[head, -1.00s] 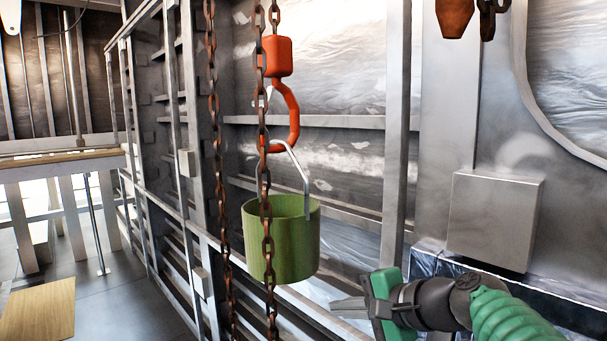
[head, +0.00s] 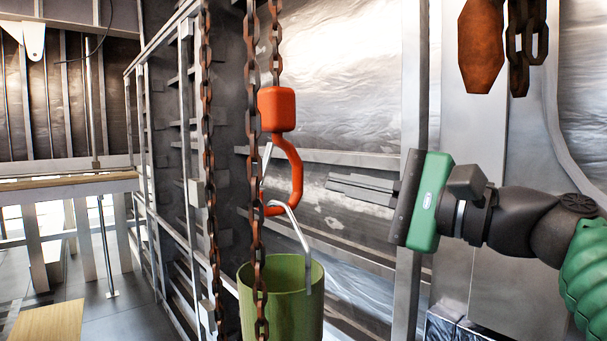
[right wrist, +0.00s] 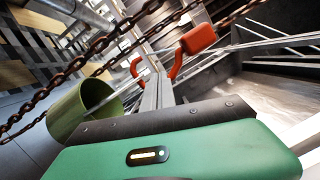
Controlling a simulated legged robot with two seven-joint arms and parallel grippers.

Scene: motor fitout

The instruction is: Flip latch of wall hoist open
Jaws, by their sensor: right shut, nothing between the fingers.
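The wall hoist's orange hook (head: 296,172) hangs below its orange block (head: 277,109) on a rusty chain. A thin pale latch (head: 266,160) spans the hook's opening on its left side, partly behind a chain. A green bucket (head: 300,300) hangs from the hook by its grey handle (head: 294,225). My right gripper (head: 328,186) is shut and empty, its fingers pointing left, just right of the hook in the picture and apart from it. In the right wrist view the shut fingers (right wrist: 155,95) point toward the hook (right wrist: 177,64); the latch is not clear there. My left gripper is out of view.
Two rusty chains (head: 209,150) hang in front of and left of the hook. Another rusty hanging piece (head: 481,45) with chain is at upper right. A metal-framed wall stands behind. A railing (head: 160,190) and open floor lie to the left.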

